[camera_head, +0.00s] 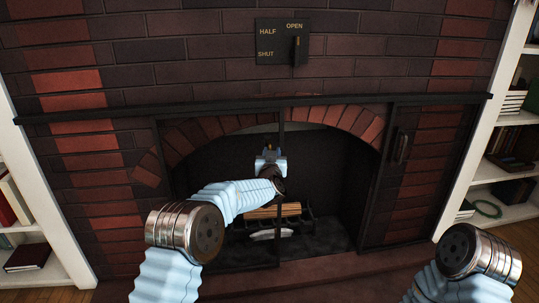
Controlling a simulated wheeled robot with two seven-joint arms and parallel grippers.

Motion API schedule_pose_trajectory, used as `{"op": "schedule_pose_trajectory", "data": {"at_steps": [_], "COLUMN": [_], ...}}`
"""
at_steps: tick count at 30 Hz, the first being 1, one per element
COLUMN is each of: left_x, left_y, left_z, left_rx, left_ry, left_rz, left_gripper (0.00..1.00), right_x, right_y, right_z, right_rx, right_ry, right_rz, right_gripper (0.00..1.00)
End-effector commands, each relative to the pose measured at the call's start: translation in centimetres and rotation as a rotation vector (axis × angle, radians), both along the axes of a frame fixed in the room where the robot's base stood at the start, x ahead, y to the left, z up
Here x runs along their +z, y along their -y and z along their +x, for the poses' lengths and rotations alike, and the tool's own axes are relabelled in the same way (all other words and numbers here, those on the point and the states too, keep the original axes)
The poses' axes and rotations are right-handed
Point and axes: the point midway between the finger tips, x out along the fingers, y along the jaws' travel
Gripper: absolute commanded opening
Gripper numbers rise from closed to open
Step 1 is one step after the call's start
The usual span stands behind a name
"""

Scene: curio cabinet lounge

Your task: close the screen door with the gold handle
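The left screen door (221,143) is a dark mesh panel in a thin black frame. It stands across the left half of the fireplace opening, its right upright near the middle. My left gripper (268,150) is at that door beside the right upright. A small gold bit, likely the gold handle (268,147), shows at its fingertips and is mostly hidden. I cannot tell whether the fingers grip it. The right screen door (386,190) has a dark handle (403,147) and stands at the right, over the bricks. My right gripper is out of view.
A black rail (210,105) runs above the opening. A plate marked HALF, OPEN and SHUT (283,41) with a lever is on the bricks above. Logs (272,211) lie on a grate inside. White shelves (505,195) stand at both sides, and a hearth ledge lies in front.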

Motion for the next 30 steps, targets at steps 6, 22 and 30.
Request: {"op": "schedule_pose_trajectory", "data": {"at_steps": [6, 22, 30], "left_x": [0.0, -0.2, -0.2], "left_y": [0.1, 0.0, 0.4], "left_z": [0.0, -1.6, -7.8], "left_rx": [-0.001, 0.002, -0.001], "left_ry": [-0.001, -0.003, -0.003], "left_rz": [0.0, 0.002, 0.001], "left_gripper": [0.35, 0.35, 0.35], "right_x": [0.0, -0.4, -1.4], "right_y": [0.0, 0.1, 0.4], "right_z": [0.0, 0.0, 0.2], "right_rx": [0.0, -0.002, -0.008], "right_ry": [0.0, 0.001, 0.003], "right_rz": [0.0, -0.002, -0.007], "right_gripper": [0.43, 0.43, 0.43]}}
